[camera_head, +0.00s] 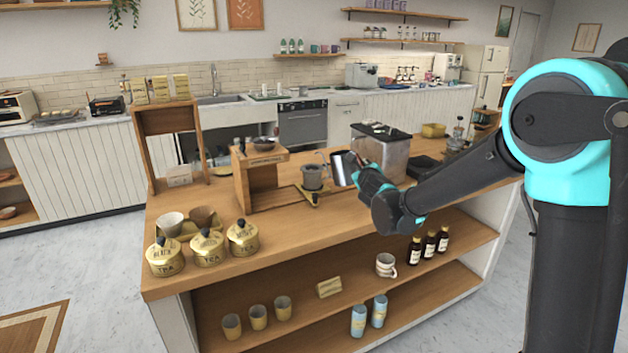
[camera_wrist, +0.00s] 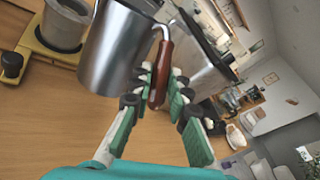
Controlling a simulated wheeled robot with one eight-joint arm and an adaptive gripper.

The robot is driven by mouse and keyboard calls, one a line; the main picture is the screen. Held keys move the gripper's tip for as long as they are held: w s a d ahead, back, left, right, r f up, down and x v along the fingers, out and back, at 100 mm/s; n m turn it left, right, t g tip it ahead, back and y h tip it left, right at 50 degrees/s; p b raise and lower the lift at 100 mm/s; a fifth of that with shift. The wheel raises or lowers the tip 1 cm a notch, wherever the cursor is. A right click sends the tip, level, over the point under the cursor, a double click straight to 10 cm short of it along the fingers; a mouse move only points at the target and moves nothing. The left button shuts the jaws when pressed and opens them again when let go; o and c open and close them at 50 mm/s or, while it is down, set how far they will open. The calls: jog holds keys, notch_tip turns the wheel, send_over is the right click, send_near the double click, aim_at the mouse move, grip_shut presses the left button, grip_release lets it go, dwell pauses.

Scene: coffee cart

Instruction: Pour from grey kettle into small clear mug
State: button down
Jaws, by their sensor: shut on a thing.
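The grey kettle (camera_head: 342,169) is shiny metal and has a brown handle. It also fills the upper middle of the wrist view (camera_wrist: 112,50). My gripper (camera_head: 357,168) is shut on its handle, with green-backed fingers (camera_wrist: 158,92) on either side. The kettle looks slightly tilted in the head view; I cannot tell whether its base clears the counter. A small clear mug (camera_head: 312,177) with a greyish look stands just left of the kettle. In the wrist view the mug (camera_wrist: 63,26) is at the upper left, on a yellow-edged scale (camera_wrist: 40,48). Its contents are not clear.
A wooden stand (camera_head: 258,180) is left of the mug. A clear bin with a black lid (camera_head: 382,152) is close behind the kettle. Gold tins (camera_head: 208,247) and cups (camera_head: 170,224) occupy the left counter end. The front counter strip is clear.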

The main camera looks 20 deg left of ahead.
jog(key=shift+s+d+f+m+t+y, duration=0.1)
jog(key=shift+f+m+t+y, duration=0.3)
jog(key=shift+f, duration=0.9)
jog(key=shift+d+f+m+t+y, duration=0.1)
jog(key=shift+f+m+t, duration=0.3)
jog(key=shift+f+m, duration=0.65)
jog(key=shift+f+n, duration=0.25)
jog(key=shift+r, duration=2.5)
